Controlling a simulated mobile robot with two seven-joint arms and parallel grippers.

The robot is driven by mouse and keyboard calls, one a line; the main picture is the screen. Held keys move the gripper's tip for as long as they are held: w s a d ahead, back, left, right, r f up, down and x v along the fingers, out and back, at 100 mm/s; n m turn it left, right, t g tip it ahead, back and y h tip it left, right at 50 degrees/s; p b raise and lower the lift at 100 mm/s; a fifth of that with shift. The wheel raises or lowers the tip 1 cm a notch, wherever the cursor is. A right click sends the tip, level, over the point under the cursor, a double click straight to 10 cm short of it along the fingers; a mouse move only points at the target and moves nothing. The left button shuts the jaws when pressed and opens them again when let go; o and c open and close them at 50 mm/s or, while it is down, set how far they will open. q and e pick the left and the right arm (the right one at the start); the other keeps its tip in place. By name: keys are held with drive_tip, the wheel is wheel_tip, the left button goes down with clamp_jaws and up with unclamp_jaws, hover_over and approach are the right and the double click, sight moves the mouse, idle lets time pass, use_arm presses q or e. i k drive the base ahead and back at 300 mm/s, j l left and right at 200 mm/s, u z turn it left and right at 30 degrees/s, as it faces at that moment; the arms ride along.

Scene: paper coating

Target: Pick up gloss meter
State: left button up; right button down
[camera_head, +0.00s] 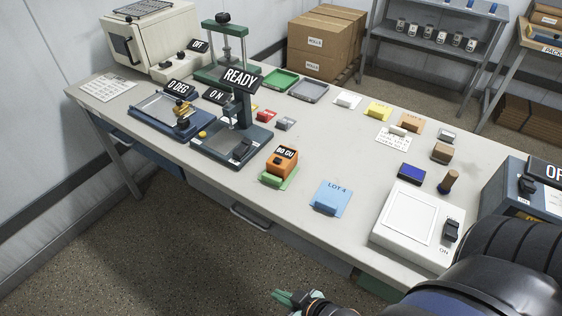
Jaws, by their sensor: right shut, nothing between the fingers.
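The gloss meter looks to be the small orange box (283,165) with a black display reading "80 GU". It sits on a green base (275,181) near the front edge of the table, left of a blue card. My right gripper (283,296) is low at the bottom of the view, in front of the table. Its greenish fingers are together and empty, well apart from the orange box. My left gripper is not in view.
The light grey table (333,147) holds a stand marked "READY" (240,145), a blue "LOT-4" card (330,198), a white panel device (408,216) and a wooden-handled stamp (449,181). Small blocks and trays lie toward the back. Bare table surrounds the blue card.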

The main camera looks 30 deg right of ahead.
sight(289, 156)
drive_tip(key=z, duration=0.7)
drive_tip(key=i+j+z, duration=0.1)
drive_tip(key=j+z, duration=0.2)
drive_tip(key=i+j+z, duration=0.1)
drive_tip(key=j+z, duration=0.15)
drive_tip(key=i+j+z, duration=0.1)
drive_tip(key=j+z, duration=0.2)
drive_tip(key=i+j+z, duration=0.1)
drive_tip(key=j+z, duration=0.15)
drive_tip(key=j, duration=0.65)
